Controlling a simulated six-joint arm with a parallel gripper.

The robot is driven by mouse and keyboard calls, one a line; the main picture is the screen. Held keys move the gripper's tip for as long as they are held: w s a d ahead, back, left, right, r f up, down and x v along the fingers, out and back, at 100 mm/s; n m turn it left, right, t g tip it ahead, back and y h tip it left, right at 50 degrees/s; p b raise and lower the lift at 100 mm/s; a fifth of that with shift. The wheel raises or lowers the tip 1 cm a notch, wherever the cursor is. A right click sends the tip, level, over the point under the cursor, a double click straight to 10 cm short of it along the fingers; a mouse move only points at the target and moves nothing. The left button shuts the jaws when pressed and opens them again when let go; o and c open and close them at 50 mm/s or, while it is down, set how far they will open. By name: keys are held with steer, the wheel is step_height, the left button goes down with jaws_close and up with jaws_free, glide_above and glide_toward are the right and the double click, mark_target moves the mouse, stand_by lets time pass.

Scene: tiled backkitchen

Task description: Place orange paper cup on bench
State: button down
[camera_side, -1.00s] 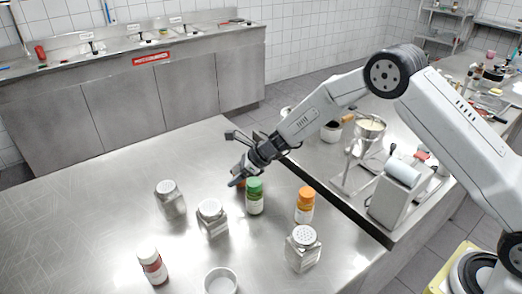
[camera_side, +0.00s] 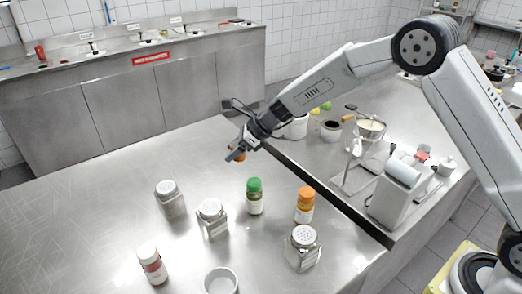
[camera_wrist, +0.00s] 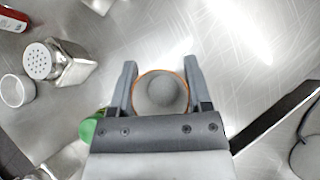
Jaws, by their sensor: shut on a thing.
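The orange paper cup (camera_wrist: 161,76) is between the two fingers of my gripper (camera_wrist: 161,84) in the wrist view, with its round mouth and grey inside facing the camera. In the side view my gripper (camera_side: 238,154) is shut on the cup (camera_side: 238,153), of which only a small orange part shows behind the fingers. The cup appears to be held above the steel bench (camera_side: 90,205), near its back right part. I cannot tell the exact height.
A green-capped bottle (camera_side: 255,197), an orange-capped bottle (camera_side: 304,205), steel-topped shakers (camera_side: 211,218), a red-and-white bottle (camera_side: 152,265) and a white bowl (camera_side: 220,281) stand on the bench. A raised-edge counter with a scale (camera_side: 396,190) lies right. The bench's left side is clear.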

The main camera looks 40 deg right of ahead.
stand_by(0.3)
step_height(320, 180, up, 15)
steer(key=s+d+m+t+h, duration=0.3)
steer(key=d+m, duration=0.3)
steer(key=d, duration=1.7)
steer(key=s+d+m+h, duration=0.85)
steer(key=s+d, duration=1.45)
steer(key=d, duration=0.3)
step_height(320, 180, down, 12)
steer(key=shift+s+y, duration=0.4)
steer(key=shift+y, duration=0.05)
steer(key=shift+a+r+m, duration=0.1)
steer(key=shift+m, duration=0.15)
